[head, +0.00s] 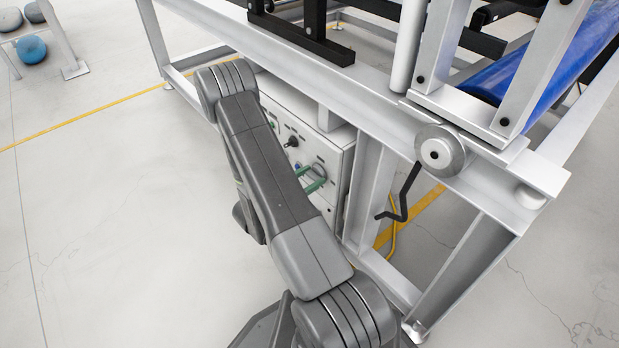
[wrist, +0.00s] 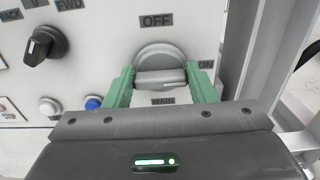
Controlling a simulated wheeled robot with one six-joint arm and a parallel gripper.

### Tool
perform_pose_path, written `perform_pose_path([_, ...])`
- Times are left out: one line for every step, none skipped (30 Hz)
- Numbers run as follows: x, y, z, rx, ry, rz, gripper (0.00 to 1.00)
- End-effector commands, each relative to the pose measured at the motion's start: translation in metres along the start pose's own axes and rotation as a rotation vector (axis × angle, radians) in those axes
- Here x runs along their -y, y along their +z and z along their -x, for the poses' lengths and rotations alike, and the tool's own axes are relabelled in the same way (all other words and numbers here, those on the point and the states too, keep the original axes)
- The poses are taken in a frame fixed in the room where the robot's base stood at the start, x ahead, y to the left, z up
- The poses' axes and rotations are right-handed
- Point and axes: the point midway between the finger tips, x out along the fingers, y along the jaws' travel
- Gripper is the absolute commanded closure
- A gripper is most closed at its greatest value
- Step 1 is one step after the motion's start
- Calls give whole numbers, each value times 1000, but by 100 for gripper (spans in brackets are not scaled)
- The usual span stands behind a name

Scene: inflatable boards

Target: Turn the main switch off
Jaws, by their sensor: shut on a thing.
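The main switch (wrist: 160,60) is a round grey rotary knob with a raised bar across it, on a pale panel in the wrist view. OFF is printed above it, ON to its right and MAIN below. The bar lies roughly level, across the picture. My gripper (wrist: 160,76) has green fingers, one at each end of the bar, and is shut on it. In the head view my gripper (head: 309,179) reaches the front of the control box (head: 338,160). The switch is small there and partly hidden by the fingers.
A black selector knob (wrist: 46,45) sits left of the switch, with a white button (wrist: 50,106) and a blue button (wrist: 93,103) below. A metal frame post (head: 372,190) stands close right of the box. A black crank (head: 403,195) hangs further right.

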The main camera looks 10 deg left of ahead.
Motion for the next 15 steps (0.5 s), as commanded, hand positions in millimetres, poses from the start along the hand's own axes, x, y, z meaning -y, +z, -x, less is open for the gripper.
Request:
perform_pose_path([0,0,0,0,0,8,72])
perform_pose_path([0,0,0,0,0,15,72])
perform_pose_path([0,1,0,0,0,26,72])
perform_pose_path([0,1,0,0,0,38,72])
perform_pose_path([0,1,0,0,0,50,72])
perform_pose_path([0,1,0,0,0,69,72])
perform_pose_path([0,1,0,0,0,86,72])
perform_pose_path([0,2,0,0,0,104,72])
perform_pose_path([-1,2,0,0,0,130,72])
perform_pose_path([-1,2,0,0,0,153,72])
perform_pose_path([-1,2,0,0,0,176,72])
perform_pose_path([-1,2,0,-1,0,210,72])
perform_pose_path([-1,2,0,-1,0,235,72])
perform_pose_path([-1,2,0,-1,0,262,72])
perform_pose_path([-1,2,0,-1,0,299,72])
